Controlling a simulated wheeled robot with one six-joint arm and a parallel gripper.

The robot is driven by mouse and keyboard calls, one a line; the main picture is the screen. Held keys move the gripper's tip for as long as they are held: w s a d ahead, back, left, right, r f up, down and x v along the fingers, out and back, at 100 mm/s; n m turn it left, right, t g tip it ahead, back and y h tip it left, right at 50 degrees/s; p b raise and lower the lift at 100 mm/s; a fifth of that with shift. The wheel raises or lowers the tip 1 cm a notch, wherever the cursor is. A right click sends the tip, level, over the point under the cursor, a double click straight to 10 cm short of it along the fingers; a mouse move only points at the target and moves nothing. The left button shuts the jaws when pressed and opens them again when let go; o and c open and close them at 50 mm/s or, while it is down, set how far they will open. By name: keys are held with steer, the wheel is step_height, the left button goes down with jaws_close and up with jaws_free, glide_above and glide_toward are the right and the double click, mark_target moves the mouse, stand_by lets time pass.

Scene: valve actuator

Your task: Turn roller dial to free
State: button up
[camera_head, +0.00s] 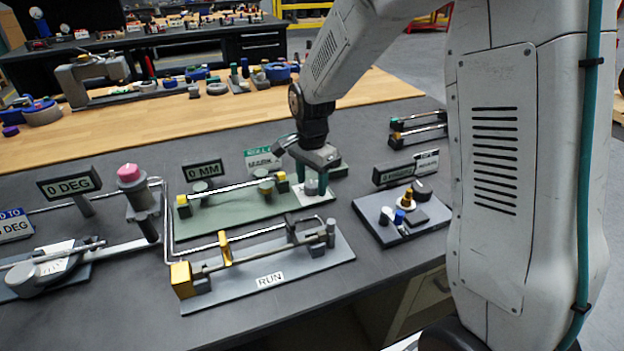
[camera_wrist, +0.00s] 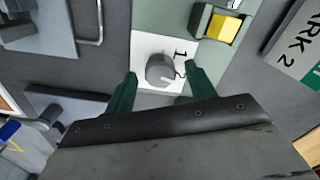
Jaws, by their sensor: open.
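A grey round knob (camera_wrist: 160,69) stands on a white plate (camera_wrist: 146,44) marked 1 and 2, at the corner of a green base (camera_head: 228,219). My gripper (camera_wrist: 162,82) is open above this plate, its two green fingers on either side of the knob. Whether the fingers touch it cannot be told. In the head view my gripper (camera_head: 314,176) hangs over the right end of the green base. No label reading "free" is legible, so I cannot tell whether this knob is the roller dial.
A grey base labelled RUN (camera_head: 330,255) with yellow blocks lies in front. A panel with small knobs (camera_head: 435,221) is at right. A 0 DEG display (camera_head: 69,183) and a pink-topped post (camera_head: 130,173) stand at left.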

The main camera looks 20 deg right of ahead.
steer(key=c, duration=1)
steer(key=shift+o, duration=0.2)
steer(key=shift+n, duration=0.4)
steer(key=n, duration=0.3)
steer(key=shift+n, duration=0.4)
steer(key=n, duration=1)
steer(key=shift+n, duration=0.4)
steer(key=shift+d+n, duration=0.1)
steer(key=shift+n, duration=2.1)
